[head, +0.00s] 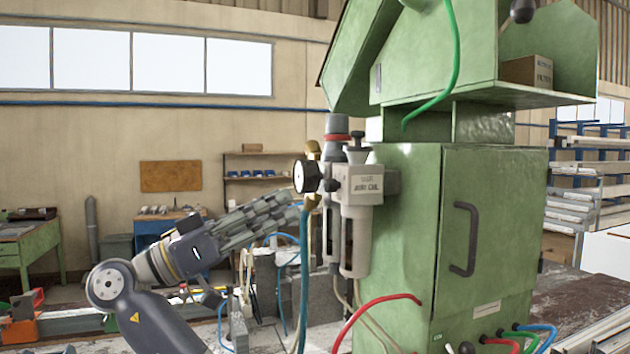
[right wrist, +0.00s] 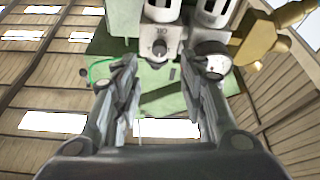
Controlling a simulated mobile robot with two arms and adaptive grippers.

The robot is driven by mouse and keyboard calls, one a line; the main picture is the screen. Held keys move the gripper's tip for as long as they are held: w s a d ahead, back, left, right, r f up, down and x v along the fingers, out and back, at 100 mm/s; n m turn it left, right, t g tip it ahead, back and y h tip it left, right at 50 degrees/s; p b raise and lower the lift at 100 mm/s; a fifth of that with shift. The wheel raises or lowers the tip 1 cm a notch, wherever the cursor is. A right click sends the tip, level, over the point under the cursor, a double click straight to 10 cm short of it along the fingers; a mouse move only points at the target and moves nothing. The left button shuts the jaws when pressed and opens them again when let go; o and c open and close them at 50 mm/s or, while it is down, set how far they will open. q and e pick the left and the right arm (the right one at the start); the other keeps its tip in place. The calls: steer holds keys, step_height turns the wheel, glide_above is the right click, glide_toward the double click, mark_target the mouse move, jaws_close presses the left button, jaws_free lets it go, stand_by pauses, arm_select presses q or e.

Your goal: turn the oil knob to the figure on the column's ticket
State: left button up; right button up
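The oil unit (head: 360,215), a grey block with a pale bowl, is mounted on the left side of the green column (head: 410,235). In the right wrist view its round grey oil knob (right wrist: 160,48) shows under upside-down lettering that seems to read OIL. My right gripper (head: 292,207) reaches in from the lower left, pointing at the unit. In the right wrist view its fingers (right wrist: 162,72) are open, with nothing between them, and the knob lies beyond the gap. A pale ticket (head: 487,309) low on the column is too small to read. My left gripper is out of view.
A round gauge (head: 306,176) and a brass fitting (head: 313,150) sit beside the oil unit, close to my right fingertips. A blue-green hose (head: 304,280) and a red hose (head: 375,305) hang below. A door handle (head: 464,240) juts from the column's front.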

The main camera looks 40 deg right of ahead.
mark_target(326, 188)
steer(key=p+x, duration=0.2)
steer(key=x, duration=0.4)
steer(key=shift+f, duration=0.1)
steer(key=shift+p+x, duration=0.6)
steer(key=shift+x, duration=0.35)
steer(key=shift+f, duration=0.15)
steer(key=shift+c, duration=0.6)
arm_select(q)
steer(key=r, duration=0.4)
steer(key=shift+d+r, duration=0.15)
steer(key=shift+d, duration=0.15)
arm_select(e)
jaws_close()
